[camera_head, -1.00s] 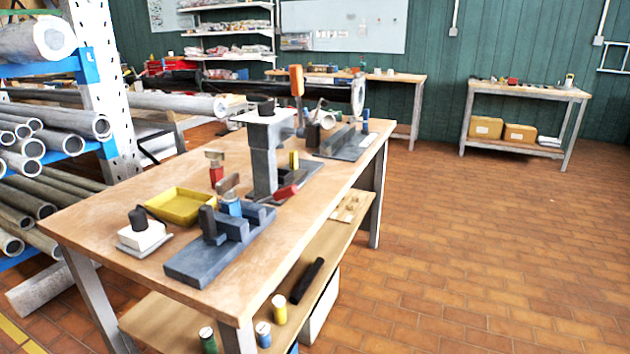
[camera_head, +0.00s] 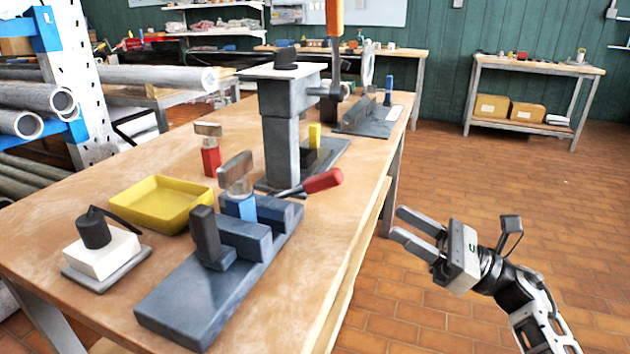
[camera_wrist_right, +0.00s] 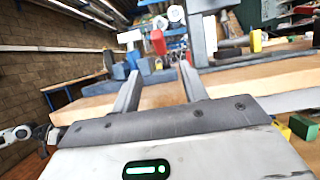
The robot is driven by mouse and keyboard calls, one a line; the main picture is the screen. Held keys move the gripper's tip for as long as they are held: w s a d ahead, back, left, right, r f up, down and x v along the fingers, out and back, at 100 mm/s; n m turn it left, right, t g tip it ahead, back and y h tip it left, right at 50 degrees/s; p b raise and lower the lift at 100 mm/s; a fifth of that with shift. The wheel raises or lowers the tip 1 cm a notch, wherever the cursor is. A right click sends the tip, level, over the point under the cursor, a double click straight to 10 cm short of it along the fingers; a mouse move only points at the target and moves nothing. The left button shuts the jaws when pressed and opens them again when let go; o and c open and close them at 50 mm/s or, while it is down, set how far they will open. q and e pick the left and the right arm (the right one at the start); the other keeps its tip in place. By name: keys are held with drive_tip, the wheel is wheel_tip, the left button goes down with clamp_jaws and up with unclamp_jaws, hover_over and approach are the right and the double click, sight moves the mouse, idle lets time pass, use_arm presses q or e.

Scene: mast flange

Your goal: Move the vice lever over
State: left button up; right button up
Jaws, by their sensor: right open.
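The blue-grey vice (camera_head: 185,305) lies on the near part of the workbench, with a dark upright post (camera_head: 205,235) and stepped jaw blocks. A lever with a red grip (camera_head: 322,180) sticks out toward the right from its far end, over the bench's right side. A blue piece (camera_head: 238,205) with a metal top stands among the jaws. My right gripper (camera_head: 402,226) is open and empty, off the bench's right edge, apart from the lever. In the right wrist view, the red grip (camera_wrist_right: 158,42) shows beyond the spread fingers (camera_wrist_right: 157,80). My left gripper is not in view.
The workbench (camera_head: 60,225) holds a yellow tray (camera_head: 160,203), a white block with a black knob (camera_head: 100,250), a red-based tool (camera_head: 210,155) and a tall grey press (camera_head: 283,130) with an orange-gripped lever (camera_head: 335,18). Open floor (camera_head: 480,190) lies to the right.

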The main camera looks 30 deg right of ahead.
drive_tip(key=p, duration=0.2)
approach(323, 174)
drive_tip(key=x, duration=0.3)
drive_tip(key=p+x, duration=0.1)
drive_tip(key=x, duration=0.4)
drive_tip(key=shift+w+a+f, duration=0.2)
drive_tip(key=shift+w, duration=0.15)
drive_tip(key=shift+w+a+r+p, duration=0.1)
drive_tip(key=shift+w+a+p, duration=0.25)
drive_tip(key=shift+w, duration=0.1)
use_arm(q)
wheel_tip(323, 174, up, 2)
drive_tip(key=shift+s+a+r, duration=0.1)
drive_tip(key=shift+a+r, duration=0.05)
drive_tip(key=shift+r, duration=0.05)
use_arm(e)
clamp_jaws()
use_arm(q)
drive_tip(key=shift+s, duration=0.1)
